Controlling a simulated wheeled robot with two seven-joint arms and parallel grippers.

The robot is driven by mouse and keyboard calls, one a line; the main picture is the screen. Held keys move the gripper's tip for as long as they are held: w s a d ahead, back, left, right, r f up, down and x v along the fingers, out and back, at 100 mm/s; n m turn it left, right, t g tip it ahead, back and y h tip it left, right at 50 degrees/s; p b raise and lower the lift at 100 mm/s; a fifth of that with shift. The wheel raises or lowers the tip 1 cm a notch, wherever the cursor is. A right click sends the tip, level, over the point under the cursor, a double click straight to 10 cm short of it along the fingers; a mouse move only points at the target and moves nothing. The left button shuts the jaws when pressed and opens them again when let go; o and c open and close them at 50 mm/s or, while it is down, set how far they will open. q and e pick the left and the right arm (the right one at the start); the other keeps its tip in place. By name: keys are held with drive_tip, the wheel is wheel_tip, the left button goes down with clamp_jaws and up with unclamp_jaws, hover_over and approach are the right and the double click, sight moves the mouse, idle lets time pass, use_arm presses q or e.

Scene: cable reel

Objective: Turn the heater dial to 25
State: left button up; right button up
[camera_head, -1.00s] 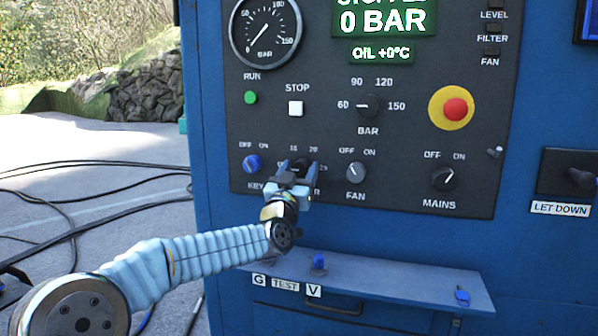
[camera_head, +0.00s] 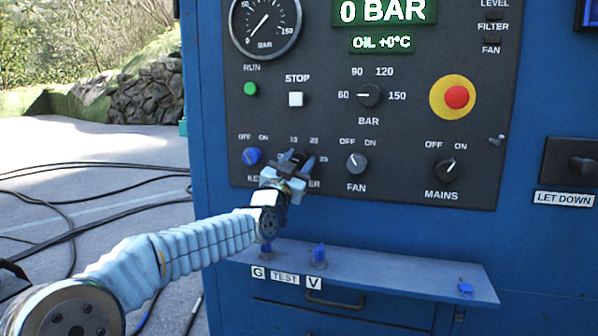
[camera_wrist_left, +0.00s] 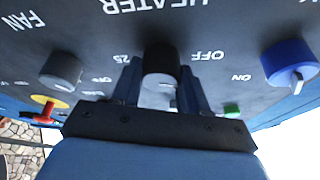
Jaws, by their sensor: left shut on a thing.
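The heater dial (camera_head: 297,156) is a dark round knob low on the black control panel, between the blue key switch and the fan knob. My left gripper (camera_head: 293,163) is shut on it and covers most of it and part of its label in the head view. In the left wrist view the dial (camera_wrist_left: 161,66) sits between the two fingers of the gripper (camera_wrist_left: 162,88), with OFF and 25 printed upside down on either side. Its pointer cannot be made out clearly. My right gripper is not in view.
The blue key switch (camera_head: 251,156) and the fan knob (camera_head: 357,163) sit close on either side. The mains knob (camera_head: 444,167) and the red emergency button (camera_head: 456,97) are farther right. A blue shelf (camera_head: 400,276) juts out below the panel.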

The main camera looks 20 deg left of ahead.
use_arm(q)
drive_tip(key=m+h, duration=0.1)
drive_tip(key=m, duration=0.1)
drive_tip(key=shift+f+m+g+h+b, duration=0.1)
drive_tip(key=shift+m+g+h+b, duration=0.2)
drive_tip(key=shift+m, duration=0.1)
drive_tip(key=m, duration=0.1)
drive_tip(key=m+h, duration=0.1)
drive_tip(key=shift+r+m+g, duration=0.2)
drive_tip(key=shift+m+g, duration=0.1)
drive_tip(key=m+g+p, duration=0.1)
drive_tip(key=m+p, duration=0.1)
drive_tip(key=shift+r+m+h+p, duration=0.15)
drive_tip(key=shift+m+h+p, duration=0.15)
drive_tip(key=shift+m+h, duration=0.1)
drive_tip(key=shift+m+g+h+p, duration=0.45)
drive_tip(key=shift+m+p, duration=0.65)
drive_tip(key=shift+m, duration=0.3)
drive_tip(key=shift+f, duration=0.2)
drive_tip(key=o, duration=1.1)
drive_tip(key=shift+c, duration=0.2)
